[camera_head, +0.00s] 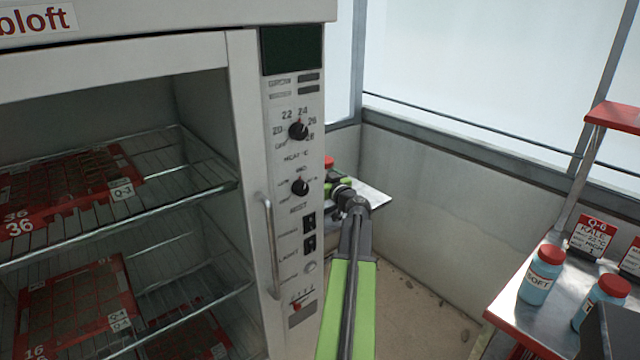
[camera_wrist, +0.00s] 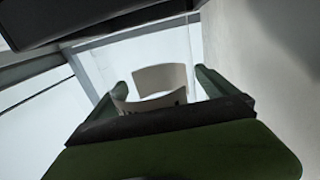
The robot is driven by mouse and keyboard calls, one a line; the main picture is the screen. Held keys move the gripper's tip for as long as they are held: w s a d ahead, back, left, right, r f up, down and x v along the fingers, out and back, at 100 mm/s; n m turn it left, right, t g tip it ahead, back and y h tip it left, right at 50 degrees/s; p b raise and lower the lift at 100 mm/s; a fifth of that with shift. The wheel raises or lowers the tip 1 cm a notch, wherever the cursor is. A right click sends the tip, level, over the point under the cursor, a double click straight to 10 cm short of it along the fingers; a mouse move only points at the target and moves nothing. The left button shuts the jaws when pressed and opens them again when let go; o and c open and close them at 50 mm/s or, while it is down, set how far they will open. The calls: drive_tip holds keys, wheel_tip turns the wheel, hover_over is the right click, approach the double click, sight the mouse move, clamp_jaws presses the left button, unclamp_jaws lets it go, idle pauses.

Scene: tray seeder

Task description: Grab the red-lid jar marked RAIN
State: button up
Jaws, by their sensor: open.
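Two blue jars with red lids stand on the metal bench at the right in the head view. The nearer-left jar (camera_head: 541,275) has a label that seems to end in "OFT". The other jar (camera_head: 603,301) is partly hidden, and its label is not readable. I cannot read RAIN on any jar. My gripper (camera_head: 338,186) is beyond the cabinet's right edge, far left of these jars. In the wrist view my gripper (camera_wrist: 163,88) is open, with pale curved shapes between its green sides.
A white cabinet (camera_head: 243,150) with wire shelves and red trays (camera_head: 75,290) fills the left. A small red object (camera_head: 328,162) shows beside my gripper, above a white surface (camera_head: 372,197). A Q-6 card (camera_head: 590,238) stands behind the jars. A wall (camera_head: 450,190) runs behind my arm.

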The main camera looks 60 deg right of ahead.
drive_tip(key=shift+s+r, duration=0.1)
drive_tip(key=shift+c, duration=0.4)
drive_tip(key=c, duration=1.4)
drive_tip(key=shift+d, duration=0.1)
drive_tip(key=shift+c, duration=0.2)
drive_tip(key=r+p, duration=0.5)
drive_tip(key=shift+s+r, duration=0.1)
drive_tip(key=shift+s, duration=0.3)
drive_tip(key=s+d+r+p, duration=0.2)
drive_tip(key=s+r+p, duration=0.3)
drive_tip(key=s, duration=0.5)
drive_tip(key=shift+s+r+p, duration=0.35)
drive_tip(key=shift+s+p, duration=0.05)
drive_tip(key=shift+p, duration=0.1)
